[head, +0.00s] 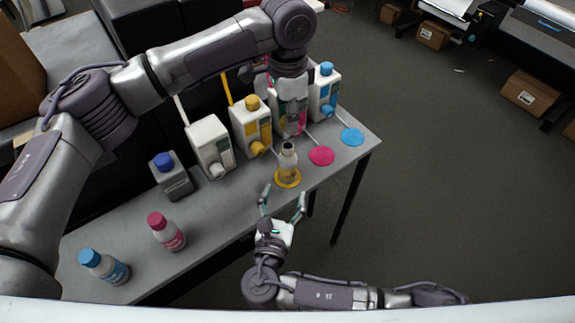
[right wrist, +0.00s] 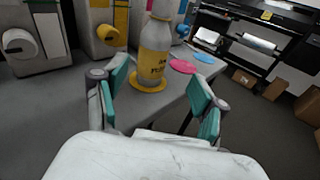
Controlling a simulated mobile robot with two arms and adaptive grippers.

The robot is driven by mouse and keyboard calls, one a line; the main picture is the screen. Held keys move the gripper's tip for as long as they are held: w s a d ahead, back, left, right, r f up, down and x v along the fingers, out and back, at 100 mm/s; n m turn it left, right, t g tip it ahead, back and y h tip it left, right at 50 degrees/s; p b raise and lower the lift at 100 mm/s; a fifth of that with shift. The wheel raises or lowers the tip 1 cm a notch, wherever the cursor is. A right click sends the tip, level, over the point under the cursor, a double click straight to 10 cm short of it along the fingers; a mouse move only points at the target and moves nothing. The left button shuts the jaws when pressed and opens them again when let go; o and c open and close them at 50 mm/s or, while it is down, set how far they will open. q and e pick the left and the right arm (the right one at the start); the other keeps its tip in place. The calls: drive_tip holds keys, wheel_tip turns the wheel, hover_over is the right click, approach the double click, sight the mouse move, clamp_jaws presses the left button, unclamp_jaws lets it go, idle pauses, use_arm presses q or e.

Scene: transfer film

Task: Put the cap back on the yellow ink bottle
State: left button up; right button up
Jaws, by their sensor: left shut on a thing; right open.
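The yellow ink bottle (head: 288,162) stands upright on a round yellow disc (head: 288,182) near the table's front edge. In the right wrist view the bottle (right wrist: 154,55) is clear with a yellow label, and something yellow shows at its top; I cannot tell whether that is a cap. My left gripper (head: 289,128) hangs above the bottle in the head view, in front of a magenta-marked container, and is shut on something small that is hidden. My right gripper (head: 284,195) is open and empty in front of the bottle, its teal fingers also showing in the wrist view (right wrist: 160,82).
White jugs with coloured caps stand along the back, including a yellow one (head: 252,128) and a blue one (head: 324,92). Magenta (head: 321,156) and blue (head: 352,137) discs lie to the right.

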sight(289, 155)
drive_tip(key=shift+a+r+n+t, duration=0.3)
drive_tip(key=shift+n+t, duration=0.2)
drive_tip(key=shift+n, duration=0.3)
drive_tip(key=w, duration=0.4)
drive_tip(key=w+d, duration=0.1)
drive_tip(key=w, duration=0.3)
drive_tip(key=w+d, duration=0.1)
drive_tip(key=w, duration=0.3)
clamp_jaws()
